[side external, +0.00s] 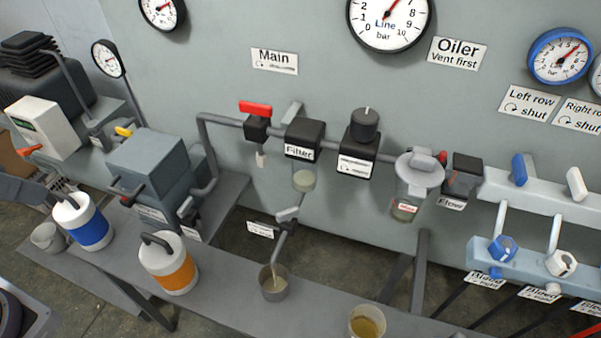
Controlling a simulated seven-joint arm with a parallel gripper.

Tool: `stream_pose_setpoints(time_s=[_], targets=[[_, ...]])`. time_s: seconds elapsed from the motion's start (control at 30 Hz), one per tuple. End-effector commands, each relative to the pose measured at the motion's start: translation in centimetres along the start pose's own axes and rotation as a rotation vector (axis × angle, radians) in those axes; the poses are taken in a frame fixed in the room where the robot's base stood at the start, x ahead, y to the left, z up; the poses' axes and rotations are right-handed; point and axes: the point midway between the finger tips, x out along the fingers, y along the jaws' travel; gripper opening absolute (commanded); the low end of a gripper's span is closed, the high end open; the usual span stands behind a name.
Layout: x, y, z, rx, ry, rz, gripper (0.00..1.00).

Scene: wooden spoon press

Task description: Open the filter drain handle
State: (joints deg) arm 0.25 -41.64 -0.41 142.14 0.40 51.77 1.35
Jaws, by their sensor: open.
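The filter (304,138) is a black block with a white "Filter" label, mounted on the pipe along the grey wall. A cloudy pale bowl (304,180) hangs under it. Below the bowl is a grey piece that looks like the drain handle (289,214), with a short angled spout (281,243) below it. A white tag (260,229) is beside it on the left; its text is too small to read. A grey cup (273,284) stands on the bench under the spout. I cannot make out my gripper in this view, and nothing is seen touching the handle.
The red main valve handle (255,108) is left of the filter; a black-knobbed unit (363,135) and the oiler (415,178) are right. On the bench (225,305) stand an orange-banded canister (168,265), a blue-banded canister (82,221) and a yellowish cup (367,323).

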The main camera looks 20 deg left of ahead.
Motion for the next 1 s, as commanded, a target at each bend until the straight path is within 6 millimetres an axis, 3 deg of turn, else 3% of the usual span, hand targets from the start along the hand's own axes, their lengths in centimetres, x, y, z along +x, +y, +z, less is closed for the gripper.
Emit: stream_pose_setpoints(time_s=[0.07, 0.17, 0.3, 0.4, 0.5, 0.6, 0.7, 1.0], targets=[[0.2, 0.3, -2.1, 0.144, -0.040, -0.011, 0.67], [1.7, 1.9, -6.9, 0.514, -0.123, -0.009, 0.67], [6.8, 7.0, -13.3, 1.100, -0.224, 0.073, 0.67], [12.2, 11.8, -16.0, 1.489, -0.263, 0.186, 0.67], [18.0, 16.9, -16.7, 1.824, -0.268, 0.324, 0.67], [22.9, 20.8, -16.0, 2.061, -0.250, 0.448, 0.67], [26.1, 23.0, -15.0, 2.199, -0.230, 0.532, 0.67], [30.7, 24.0, -12.8, 2.267, -0.220, 0.574, 0.67]])
